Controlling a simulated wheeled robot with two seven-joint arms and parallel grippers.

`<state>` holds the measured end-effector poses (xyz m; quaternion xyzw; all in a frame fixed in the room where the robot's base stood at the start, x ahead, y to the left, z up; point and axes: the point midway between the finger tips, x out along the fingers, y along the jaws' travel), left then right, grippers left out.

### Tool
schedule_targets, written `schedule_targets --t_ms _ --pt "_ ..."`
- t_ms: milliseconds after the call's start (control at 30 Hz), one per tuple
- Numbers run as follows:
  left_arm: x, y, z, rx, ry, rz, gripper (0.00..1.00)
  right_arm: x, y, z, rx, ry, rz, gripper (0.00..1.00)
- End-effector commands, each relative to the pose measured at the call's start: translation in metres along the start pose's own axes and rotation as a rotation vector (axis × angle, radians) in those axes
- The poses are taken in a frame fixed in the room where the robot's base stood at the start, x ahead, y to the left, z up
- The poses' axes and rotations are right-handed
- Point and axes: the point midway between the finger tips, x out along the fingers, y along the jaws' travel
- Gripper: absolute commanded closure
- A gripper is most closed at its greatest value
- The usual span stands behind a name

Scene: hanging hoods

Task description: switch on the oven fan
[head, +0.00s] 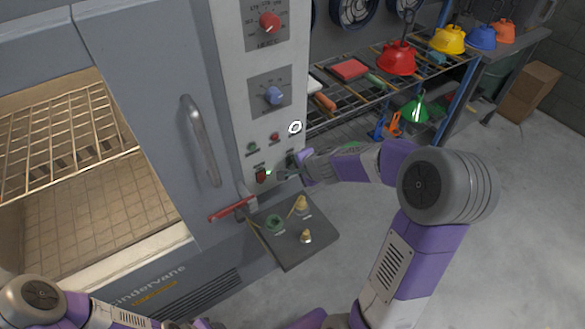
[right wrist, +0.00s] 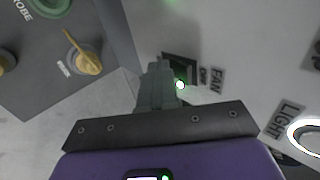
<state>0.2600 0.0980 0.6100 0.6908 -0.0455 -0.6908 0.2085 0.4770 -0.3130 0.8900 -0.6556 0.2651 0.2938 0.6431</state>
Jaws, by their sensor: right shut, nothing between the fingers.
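The oven's control panel (head: 236,62) is upright in the head view. My left gripper does not show.
A red lever (head: 231,208) and a grey shelf plate (head: 290,255) with knobs jut out below the panel. The oven door handle (head: 201,140) is to the left. Open floor lies at the right.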

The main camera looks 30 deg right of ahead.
Motion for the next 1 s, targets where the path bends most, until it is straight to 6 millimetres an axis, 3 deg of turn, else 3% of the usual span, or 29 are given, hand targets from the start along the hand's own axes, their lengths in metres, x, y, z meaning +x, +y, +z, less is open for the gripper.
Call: schedule_targets --t_ms 500,1000 --pt "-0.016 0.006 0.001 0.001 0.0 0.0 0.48 -0.013 -0.012 -0.001 0.0 0.002 -0.001 1.0" --pt "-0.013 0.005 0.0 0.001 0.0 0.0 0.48 -0.018 -0.007 0.002 -0.004 -0.002 -0.002 1.0"
